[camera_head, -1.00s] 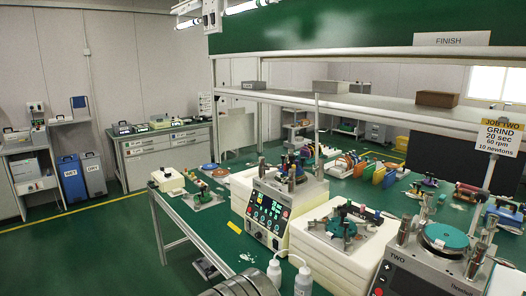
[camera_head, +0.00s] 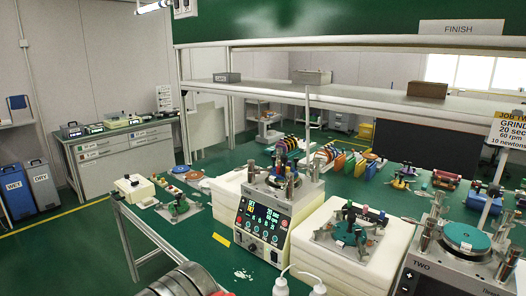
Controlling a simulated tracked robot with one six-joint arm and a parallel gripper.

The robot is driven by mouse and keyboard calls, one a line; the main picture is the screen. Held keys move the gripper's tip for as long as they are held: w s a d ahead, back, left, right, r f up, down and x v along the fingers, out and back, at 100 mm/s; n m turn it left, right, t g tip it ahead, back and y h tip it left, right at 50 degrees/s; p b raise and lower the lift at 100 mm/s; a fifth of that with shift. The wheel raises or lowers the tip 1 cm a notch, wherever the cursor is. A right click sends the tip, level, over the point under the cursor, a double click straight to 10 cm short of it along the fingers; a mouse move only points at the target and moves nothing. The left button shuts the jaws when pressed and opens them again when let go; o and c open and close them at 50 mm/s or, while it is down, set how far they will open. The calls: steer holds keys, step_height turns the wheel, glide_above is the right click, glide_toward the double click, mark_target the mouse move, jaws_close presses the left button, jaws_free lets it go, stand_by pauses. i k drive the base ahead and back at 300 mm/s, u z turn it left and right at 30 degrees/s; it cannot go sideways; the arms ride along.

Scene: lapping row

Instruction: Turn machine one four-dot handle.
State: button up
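The machine with a lit front panel (camera_head: 262,224) stands in the middle of the green bench. I take it for machine one, as the machine to its right is marked TWO (camera_head: 447,270). Metal posts and small coloured knobs (camera_head: 283,162) stand on its top. Handle dots are too small to make out, so I cannot tell which is the four-dot handle. My gripper is not in view.
A white block with a coloured-knob fixture (camera_head: 350,226) sits between the two machines. An overhead shelf (camera_head: 350,94) spans the bench. Green floor (camera_head: 60,252) is open at left.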

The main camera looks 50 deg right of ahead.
mark_target(278, 150)
steer(key=z, duration=0.2)
steer(key=i, duration=0.7)
steer(key=z, duration=0.65)
steer(key=i, duration=0.85)
steer(key=z, duration=0.45)
